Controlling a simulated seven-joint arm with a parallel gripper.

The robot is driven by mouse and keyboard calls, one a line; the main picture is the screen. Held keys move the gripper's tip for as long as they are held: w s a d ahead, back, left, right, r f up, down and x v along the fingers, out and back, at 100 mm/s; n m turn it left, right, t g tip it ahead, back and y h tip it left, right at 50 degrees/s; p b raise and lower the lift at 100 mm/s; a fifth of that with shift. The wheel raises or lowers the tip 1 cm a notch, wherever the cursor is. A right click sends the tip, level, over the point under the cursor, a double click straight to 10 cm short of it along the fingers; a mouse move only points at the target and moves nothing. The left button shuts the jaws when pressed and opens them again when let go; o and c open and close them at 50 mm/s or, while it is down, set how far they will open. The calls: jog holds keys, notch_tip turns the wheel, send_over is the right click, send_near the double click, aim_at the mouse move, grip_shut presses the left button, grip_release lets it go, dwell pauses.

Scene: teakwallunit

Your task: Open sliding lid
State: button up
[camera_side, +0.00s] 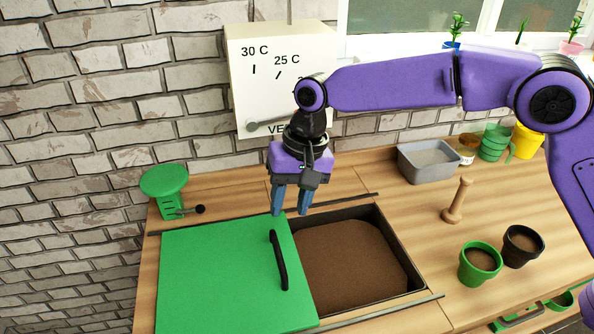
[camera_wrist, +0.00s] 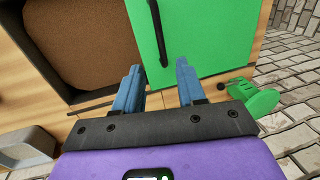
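The green sliding lid (camera_side: 225,275) lies over the left part of a recessed bin in the wooden counter. Its black handle (camera_side: 278,260) runs along the lid's right side. Right of the lid the bin (camera_side: 350,260) is uncovered and shows brown soil. My gripper (camera_side: 289,212) is above the far edge of the bin, behind the handle, with its blue fingers apart and nothing between them. In the wrist view the fingers (camera_wrist: 158,80) are spread, with the handle (camera_wrist: 158,32) beyond them and the lid (camera_wrist: 205,35) to the right. The fingers do not appear to touch the handle.
Dark rails (camera_side: 390,308) run along the bin's edges. A grey tray (camera_side: 428,162), a wooden dibber (camera_side: 457,201), a green pot (camera_side: 479,265) and a black pot (camera_side: 521,246) stand on the right. A green round-topped object (camera_side: 165,183) stands back left. A white dial panel (camera_side: 275,75) is behind my gripper.

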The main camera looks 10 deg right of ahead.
notch_tip(320, 180, up, 6)
jog(key=d, duration=0.1)
jog(key=shift+d+r, duration=0.1)
jog(key=shift+d, duration=0.05)
dwell(0.5)
jog(key=s+d+f+n, duration=0.2)
jog(key=s+d+n, duration=0.2)
jog(key=s+d, duration=0.5)
jog(key=s+d+f+n+h, duration=0.1)
jog(key=s+d+n, duration=0.3)
jog(key=s+d, duration=0.6)
jog(key=s+d+f+n, duration=0.2)
jog(key=s+d+n, duration=0.2)
jog(key=s+d, duration=0.5)
jog(key=d, duration=0.8)
jog(key=shift+s+d+f+n+h, duration=0.25)
jog(key=shift+s+f+n+h, duration=0.05)
jog(key=shift+h, duration=0.1)
